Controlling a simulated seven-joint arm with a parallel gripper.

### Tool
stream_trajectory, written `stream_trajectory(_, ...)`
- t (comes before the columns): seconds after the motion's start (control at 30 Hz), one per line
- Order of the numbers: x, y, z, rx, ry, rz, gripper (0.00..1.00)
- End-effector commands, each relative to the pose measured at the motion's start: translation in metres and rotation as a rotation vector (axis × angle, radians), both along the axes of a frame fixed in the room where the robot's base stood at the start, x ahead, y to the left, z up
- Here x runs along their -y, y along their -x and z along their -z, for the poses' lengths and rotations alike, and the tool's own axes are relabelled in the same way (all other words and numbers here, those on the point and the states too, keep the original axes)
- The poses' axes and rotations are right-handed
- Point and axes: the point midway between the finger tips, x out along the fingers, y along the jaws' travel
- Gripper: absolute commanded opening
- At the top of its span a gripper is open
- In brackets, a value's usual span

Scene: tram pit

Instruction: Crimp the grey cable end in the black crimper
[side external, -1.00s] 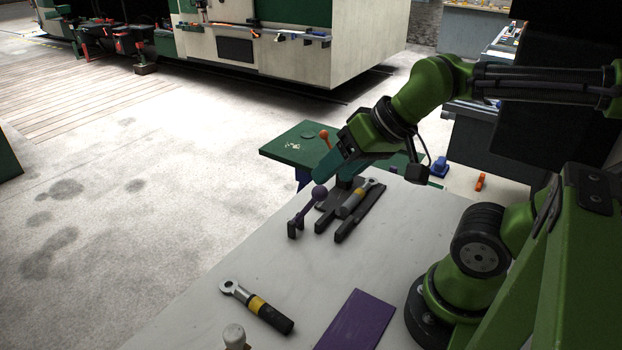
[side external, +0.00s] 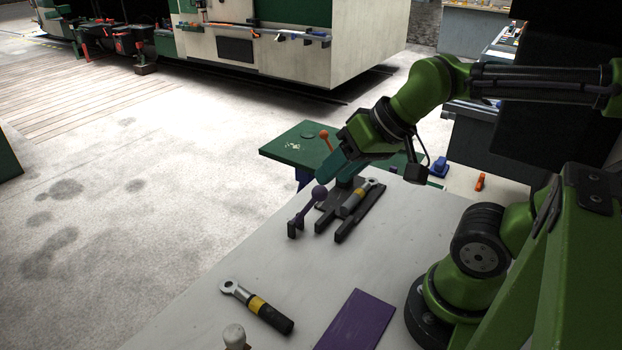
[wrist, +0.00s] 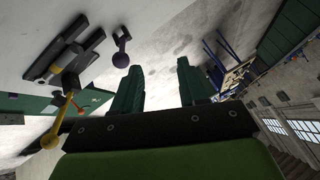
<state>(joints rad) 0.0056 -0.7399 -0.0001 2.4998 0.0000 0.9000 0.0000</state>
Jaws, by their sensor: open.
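The grey cable end (side external: 349,207), with a yellow band and a silver ring lug, lies in the black crimper (side external: 347,232) at the table's far end. A lever with a purple ball (side external: 320,192) rises at a slant from a small black bracket beside the crimper. My gripper (side external: 333,176) is open and empty, its teal fingers just above and behind the purple ball in the side view. In the wrist view the fingers (wrist: 160,88) stand apart, and the purple ball (wrist: 120,38) is up and left of them, not between them. Any contact cannot be told.
Another cable end (side external: 272,315), black with a yellow band, lies near the front. A purple plate (side external: 356,322) and a pale knob (side external: 234,337) are nearby. An orange-ball lever (side external: 324,134) stands by a green surface (side external: 292,148). A yellow-ball lever (wrist: 50,139) shows in the wrist view.

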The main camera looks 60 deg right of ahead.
Motion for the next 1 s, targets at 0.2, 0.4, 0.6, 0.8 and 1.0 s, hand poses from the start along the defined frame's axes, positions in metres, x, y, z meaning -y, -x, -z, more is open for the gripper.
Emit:
stream_trajectory(0.2, 0.027, -0.037, 0.003, -0.116, 0.013, 0.067, 0.08)
stream_trajectory(0.4, 0.091, -0.092, -0.011, -0.319, 0.079, 0.180, 0.00)
stream_trajectory(0.6, 0.170, -0.131, -0.020, -0.558, 0.165, 0.358, 0.00)
stream_trajectory(0.8, 0.233, -0.152, -0.033, -0.760, 0.235, 0.606, 0.00)
stream_trajectory(1.0, 0.246, -0.156, -0.063, -0.825, 0.230, 0.821, 0.00)
